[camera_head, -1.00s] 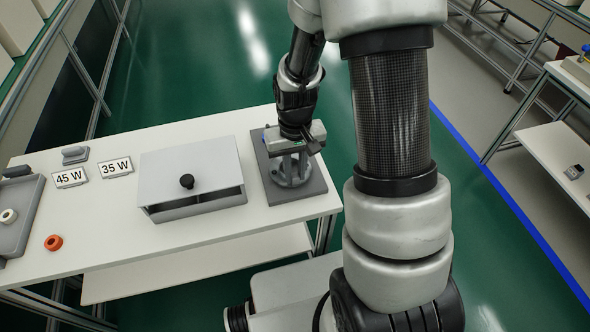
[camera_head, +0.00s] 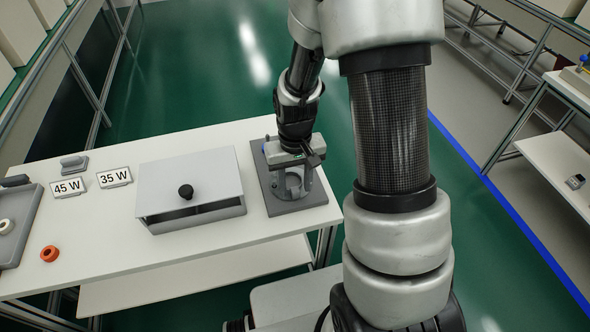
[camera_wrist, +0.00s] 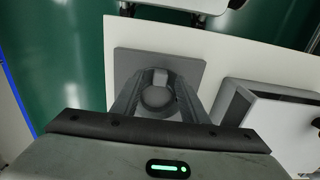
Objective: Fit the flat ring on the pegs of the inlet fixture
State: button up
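The inlet fixture appears to be the grey round stand (camera_head: 291,186) on a dark grey square plate at the right end of the white table. My gripper (camera_head: 298,158) points down just over it. In the wrist view the two dark fingers of my gripper (camera_wrist: 159,92) stand apart. A grey round shape (camera_wrist: 156,98) shows between them. I cannot tell whether it is the flat ring in the fingers or part of the fixture below. The pegs cannot be made out. The fixture's plate (camera_wrist: 128,62) lies beneath the fingers.
A grey box with a black knob (camera_head: 190,180) stands left of the fixture. Signs reading 35 W (camera_head: 115,178) and 45 W (camera_head: 69,187) stand farther left. An orange ring (camera_head: 49,254) lies near the front edge. A grey tray (camera_head: 24,222) holds a white ring (camera_head: 5,227).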

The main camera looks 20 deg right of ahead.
notch_tip(320, 180, up, 17)
jog(key=p, duration=0.3)
dwell(0.4)
jog(key=s+r+t+p, duration=0.2)
jog(key=s+r+p, duration=0.3)
jog(key=r, duration=0.8)
jog(key=s+r+t+p, duration=0.3)
jog(key=s+r+p, duration=0.3)
jog(key=r, duration=0.7)
jog(key=s, duration=0.2)
jog(key=shift+s+t, duration=0.3)
jog(key=shift+s, duration=0.1)
